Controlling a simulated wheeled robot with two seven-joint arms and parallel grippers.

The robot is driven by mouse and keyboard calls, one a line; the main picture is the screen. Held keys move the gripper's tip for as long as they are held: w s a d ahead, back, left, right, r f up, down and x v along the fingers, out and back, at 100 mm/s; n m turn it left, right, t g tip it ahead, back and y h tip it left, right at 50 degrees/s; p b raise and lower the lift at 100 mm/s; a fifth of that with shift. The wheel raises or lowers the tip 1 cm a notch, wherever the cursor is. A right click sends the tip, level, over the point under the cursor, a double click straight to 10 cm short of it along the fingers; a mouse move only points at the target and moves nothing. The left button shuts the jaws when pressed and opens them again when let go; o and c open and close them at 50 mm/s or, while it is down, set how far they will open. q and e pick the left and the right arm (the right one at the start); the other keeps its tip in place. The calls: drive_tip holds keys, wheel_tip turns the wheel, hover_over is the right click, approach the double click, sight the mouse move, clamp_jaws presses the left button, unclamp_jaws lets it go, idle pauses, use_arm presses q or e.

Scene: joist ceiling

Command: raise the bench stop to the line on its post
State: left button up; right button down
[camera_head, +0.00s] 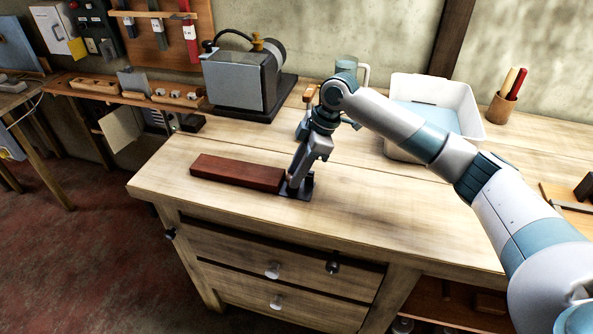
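A small dark bench stop (305,192) with a flat base plate sits on the wooden bench top, near its front edge. My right gripper (294,182) points down at the stop and its fingertips overlap it in the picture. The gripper and its wrist hide much of the stop and post, and I cannot make out the line. Whether the fingers are closed on the stop is too small to tell. A reddish-brown board (237,172) lies flat to the left, its right end close against the stop. My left gripper is not in view.
The bench top (400,230) is clear in front and right of the stop. Behind stand a grey machine (240,80), a white bin (455,95), a glass mug (347,66) and a cup (499,108) of handled tools. Drawers (285,270) are below.

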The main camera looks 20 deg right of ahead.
drive_tip(key=shift+r+p, duration=1.55)
drive_tip(key=shift+r, duration=0.05)
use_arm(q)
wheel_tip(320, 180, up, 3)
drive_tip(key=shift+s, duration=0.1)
use_arm(e)
drive_tip(key=c, duration=1.4)
unclamp_jaws()
drive_tip(key=shift+o, duration=0.2)
use_arm(q)
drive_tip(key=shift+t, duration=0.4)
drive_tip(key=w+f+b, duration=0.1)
drive_tip(key=b, duration=0.1)
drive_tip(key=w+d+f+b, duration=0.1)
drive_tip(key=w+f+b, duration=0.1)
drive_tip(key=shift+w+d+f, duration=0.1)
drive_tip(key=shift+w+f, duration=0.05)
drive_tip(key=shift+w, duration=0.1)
use_arm(e)
drive_tip(key=v, duration=1.7)
